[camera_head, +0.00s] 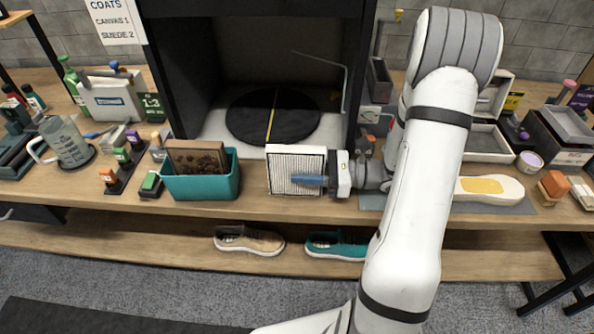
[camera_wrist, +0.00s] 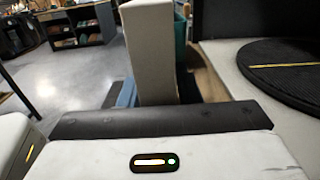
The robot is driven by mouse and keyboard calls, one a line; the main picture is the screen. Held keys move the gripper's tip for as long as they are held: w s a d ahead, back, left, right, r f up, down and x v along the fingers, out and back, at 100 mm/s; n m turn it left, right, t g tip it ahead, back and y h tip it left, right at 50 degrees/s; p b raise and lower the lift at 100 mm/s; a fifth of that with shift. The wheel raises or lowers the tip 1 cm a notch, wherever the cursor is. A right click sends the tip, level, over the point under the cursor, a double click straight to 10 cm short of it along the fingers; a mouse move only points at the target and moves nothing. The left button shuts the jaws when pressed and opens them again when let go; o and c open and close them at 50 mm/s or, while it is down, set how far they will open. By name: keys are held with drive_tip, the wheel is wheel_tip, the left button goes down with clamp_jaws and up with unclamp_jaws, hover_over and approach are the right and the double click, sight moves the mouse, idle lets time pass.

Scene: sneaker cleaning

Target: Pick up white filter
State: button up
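The white filter (camera_head: 283,170) is a pleated, ridged panel in a pale frame, standing upright at the bench's front edge below the dark booth. My gripper (camera_head: 308,180) reaches it from the right, with one blue finger across its front face. In the wrist view the filter (camera_wrist: 152,45) shows edge-on as a pale upright slab between my two fingers (camera_wrist: 157,95), which lie close against both sides. My gripper looks shut on it. The far finger is hidden in the head view. Whether the filter's bottom touches the bench cannot be told.
A teal bin (camera_head: 205,187) with a brown filter (camera_head: 197,158) stands just left. Behind is a black round turntable (camera_head: 245,120) in the booth. Sneakers (camera_head: 249,241) sit on the lower shelf. A glass jug (camera_head: 66,142) and bottles crowd the left; trays and a shoe sole (camera_head: 488,189) lie right.

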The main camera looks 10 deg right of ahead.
clamp_jaws()
